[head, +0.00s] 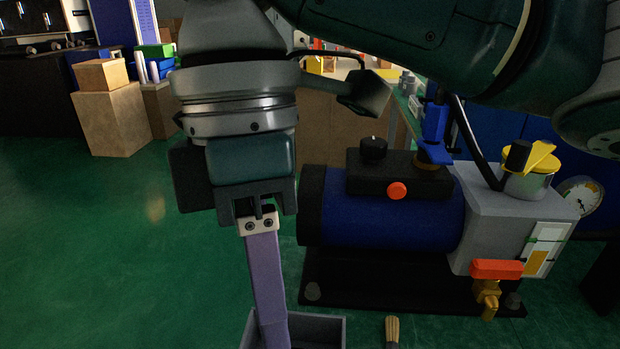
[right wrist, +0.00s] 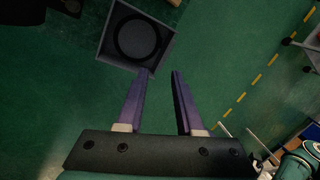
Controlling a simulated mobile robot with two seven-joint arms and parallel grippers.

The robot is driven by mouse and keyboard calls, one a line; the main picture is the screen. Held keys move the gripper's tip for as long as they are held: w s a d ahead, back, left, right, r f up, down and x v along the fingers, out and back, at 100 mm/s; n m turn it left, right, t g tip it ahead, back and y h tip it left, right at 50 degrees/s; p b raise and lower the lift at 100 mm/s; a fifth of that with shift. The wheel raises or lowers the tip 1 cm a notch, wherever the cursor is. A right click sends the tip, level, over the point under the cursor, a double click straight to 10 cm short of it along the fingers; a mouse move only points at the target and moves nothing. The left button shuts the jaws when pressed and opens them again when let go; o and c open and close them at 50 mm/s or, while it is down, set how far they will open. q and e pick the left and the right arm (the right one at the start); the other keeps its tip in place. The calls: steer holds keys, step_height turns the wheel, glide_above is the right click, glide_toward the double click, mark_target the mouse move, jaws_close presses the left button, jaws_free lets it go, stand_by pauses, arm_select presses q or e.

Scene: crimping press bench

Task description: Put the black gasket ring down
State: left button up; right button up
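The black gasket ring (right wrist: 117,38) lies flat inside a square grey tray (right wrist: 166,45) at the top of the right wrist view. The tray also shows at the bottom edge of the head view (head: 331,319), where its inside is mostly cut off and the ring cannot be made out. My right gripper (right wrist: 161,73) has two purple fingers spread apart with nothing between them. In the head view, the right gripper (head: 274,338) points down at the tray, one finger overlapping the other. In the wrist view its fingertips lie by the tray's near edge. My left gripper is not in view.
A blue and grey pump-like machine (head: 390,222) on a black base stands right of the tray, with a red-handled brass valve (head: 488,290). A wooden-handled tool (head: 392,330) lies at the bottom. Boxes (head: 112,118) stand far left. Green floor is clear on the left.

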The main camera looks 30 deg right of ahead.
steer(key=s+a+f+m+t+y, duration=0.4)
steer(key=s+f+m, duration=0.2)
steer(key=f, duration=0.1)
steer(key=s+d+m+t+h, duration=0.1)
steer(key=s+d+m+h, duration=0.1)
steer(key=d, duration=0.5)
steer(key=s+d+f+m+t+h, duration=0.1)
steer(key=s+d+m+h, duration=0.1)
steer(key=s+d+m, duration=0.2)
steer(key=d+m, duration=0.1)
steer(key=d, duration=0.2)
steer(key=shift+d+f+m, duration=0.15)
steer(key=shift+d+m, duration=0.2)
steer(key=shift+m, duration=0.05)
